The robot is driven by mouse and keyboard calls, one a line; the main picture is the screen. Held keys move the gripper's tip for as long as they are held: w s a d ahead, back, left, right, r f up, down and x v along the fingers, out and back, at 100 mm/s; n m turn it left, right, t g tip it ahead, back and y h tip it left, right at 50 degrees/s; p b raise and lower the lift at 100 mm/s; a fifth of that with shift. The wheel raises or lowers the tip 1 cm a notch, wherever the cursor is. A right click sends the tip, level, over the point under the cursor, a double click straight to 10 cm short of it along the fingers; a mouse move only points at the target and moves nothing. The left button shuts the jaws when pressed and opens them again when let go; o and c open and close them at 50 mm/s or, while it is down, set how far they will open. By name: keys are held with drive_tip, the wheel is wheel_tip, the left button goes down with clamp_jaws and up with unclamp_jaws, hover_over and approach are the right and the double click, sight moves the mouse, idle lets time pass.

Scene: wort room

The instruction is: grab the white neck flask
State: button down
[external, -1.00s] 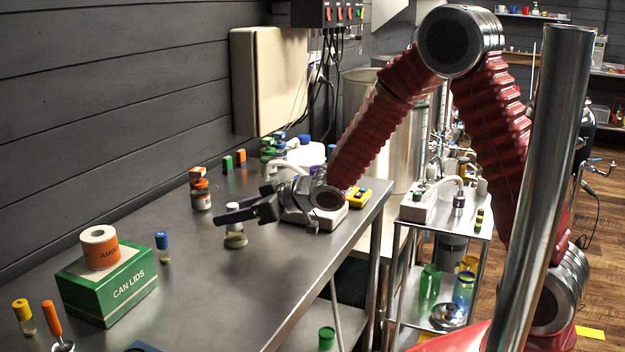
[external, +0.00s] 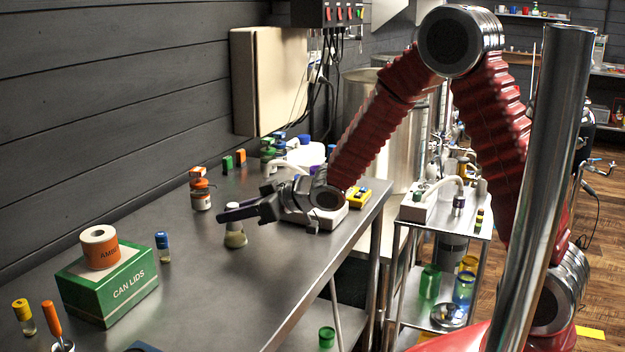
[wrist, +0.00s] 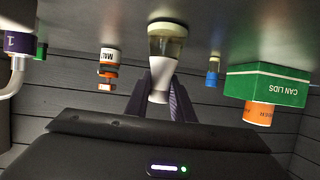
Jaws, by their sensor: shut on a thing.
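The white neck flask (external: 235,239) stands upright on the metal bench, with pale yellowish contents in its clear lower part. In the wrist view, which is upside down, the flask (wrist: 161,75) is in the middle with its white neck between my fingers. My gripper (external: 236,212) reaches in from the right in the external view and is shut on the flask's neck. Its two dark fingers flank the neck in the wrist view (wrist: 158,98). The fingers hide part of the neck in the external view.
A green CAN LIDS box (external: 108,286) carries an orange-labelled roll (external: 100,247). A blue-capped vial (external: 162,247) stands beside it. An orange-lidded jar (external: 201,195) is behind the flask. A white device (external: 318,215) sits right of it. The front bench middle is clear.

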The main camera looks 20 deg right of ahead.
drive_tip(key=shift+r, duration=0.1)
wheel_tip(320, 180, up, 10)
drive_tip(key=shift+f, duration=0.1)
idle(0.5)
idle(0.4)
